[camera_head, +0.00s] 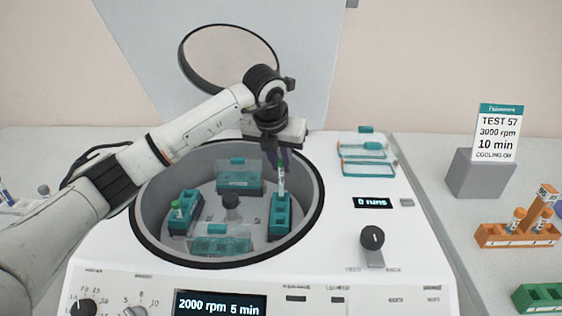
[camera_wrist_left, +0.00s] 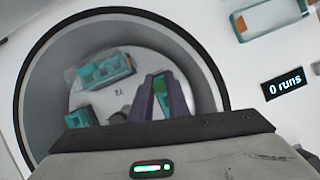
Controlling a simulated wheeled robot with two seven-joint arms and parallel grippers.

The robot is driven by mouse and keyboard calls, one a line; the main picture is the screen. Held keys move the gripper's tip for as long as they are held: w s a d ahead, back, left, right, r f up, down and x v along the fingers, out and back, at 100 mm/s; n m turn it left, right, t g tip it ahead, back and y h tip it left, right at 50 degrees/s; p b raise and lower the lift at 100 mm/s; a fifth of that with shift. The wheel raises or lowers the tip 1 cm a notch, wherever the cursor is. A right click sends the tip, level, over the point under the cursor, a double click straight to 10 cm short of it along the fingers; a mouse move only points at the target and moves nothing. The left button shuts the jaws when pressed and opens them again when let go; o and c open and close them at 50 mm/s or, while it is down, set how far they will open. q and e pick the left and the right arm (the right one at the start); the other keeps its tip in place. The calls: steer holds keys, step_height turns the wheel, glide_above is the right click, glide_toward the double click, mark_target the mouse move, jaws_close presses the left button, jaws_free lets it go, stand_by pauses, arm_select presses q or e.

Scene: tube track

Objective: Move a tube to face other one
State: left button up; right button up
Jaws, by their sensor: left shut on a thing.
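A tube with a green cap (camera_head: 281,178) is upright in my left gripper (camera_head: 281,160), at the right teal bucket (camera_head: 280,222) inside the centrifuge bowl. Its lower end is at the bucket's top; I cannot tell how far it sits in a hole. In the left wrist view the purple fingers (camera_wrist_left: 160,98) are closed around the green cap (camera_wrist_left: 161,86). Another green-capped tube (camera_head: 177,209) stands in the left teal bucket (camera_head: 184,222), across the rotor hub (camera_head: 231,201). My right gripper is not in view.
Two more teal buckets, one at the back (camera_head: 238,178) and one at the front (camera_head: 221,243), sit in the bowl. The open lid (camera_head: 228,60) stands behind. Orange (camera_head: 517,236) and green (camera_head: 540,298) racks are at the right. The bowl wall surrounds the gripper.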

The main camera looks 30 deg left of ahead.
mark_target(280, 173)
arm_select(q)
steer(key=shift+f, duration=0.1)
steer(key=shift+f+b, duration=0.4)
steer(key=shift+f, duration=0.15)
steer(key=shift+f, duration=0.2)
steer(key=shift+f+b, duration=1.2)
steer(key=shift+f, duration=0.3)
steer(key=o, duration=0.9)
